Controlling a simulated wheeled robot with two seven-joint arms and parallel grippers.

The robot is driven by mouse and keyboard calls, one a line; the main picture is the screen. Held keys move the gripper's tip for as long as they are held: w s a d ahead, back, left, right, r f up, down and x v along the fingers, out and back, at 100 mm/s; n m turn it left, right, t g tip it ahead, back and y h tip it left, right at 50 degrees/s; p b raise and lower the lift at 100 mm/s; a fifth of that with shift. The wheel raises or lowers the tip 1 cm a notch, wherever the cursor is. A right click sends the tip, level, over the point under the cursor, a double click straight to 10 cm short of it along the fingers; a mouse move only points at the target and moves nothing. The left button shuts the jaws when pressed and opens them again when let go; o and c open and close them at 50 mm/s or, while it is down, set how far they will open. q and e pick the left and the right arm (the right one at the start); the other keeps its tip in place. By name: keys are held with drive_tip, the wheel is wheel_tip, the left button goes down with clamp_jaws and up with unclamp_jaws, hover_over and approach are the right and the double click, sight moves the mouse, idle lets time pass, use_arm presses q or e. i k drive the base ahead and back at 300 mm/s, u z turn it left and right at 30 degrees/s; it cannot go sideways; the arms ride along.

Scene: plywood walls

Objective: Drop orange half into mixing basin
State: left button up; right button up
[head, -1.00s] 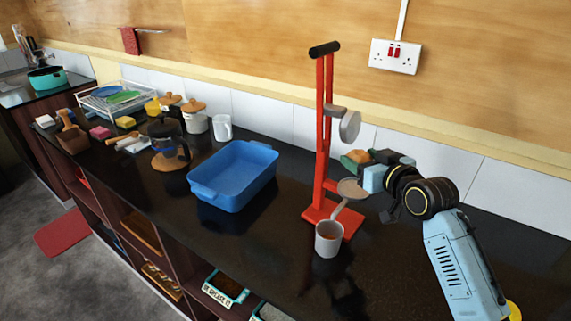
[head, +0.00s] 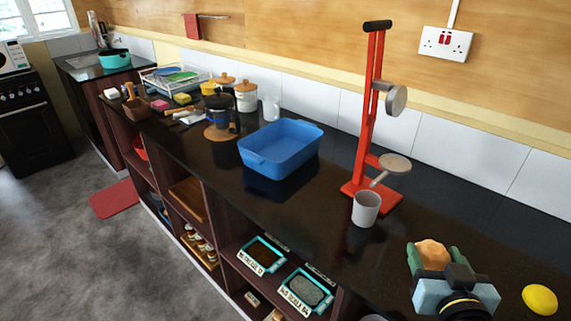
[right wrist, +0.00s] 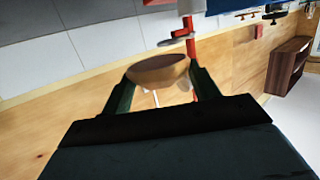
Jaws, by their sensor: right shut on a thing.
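The orange half (head: 433,254) is held between the green fingers of my right gripper (head: 432,258), at the lower right of the head view. In the right wrist view the orange half (right wrist: 158,72) sits between the two fingertips (right wrist: 160,78). The blue basin (head: 281,150) stands on the dark counter, left of the red press, well apart from my right gripper. The basin's inside looks empty from here. My left gripper is not in view.
A red juice press (head: 368,130) stands between the basin and my right gripper, with a grey cup (head: 366,208) before it. A yellow fruit (head: 540,299) lies at the far right. A coffee pot (head: 220,115) and white mug (head: 271,109) stand beyond the basin.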

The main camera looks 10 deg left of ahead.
sight(287, 156)
drive_tip(key=k, duration=0.9)
drive_tip(key=u, duration=1)
drive_tip(key=i, duration=2.15)
drive_tip(key=z, duration=1)
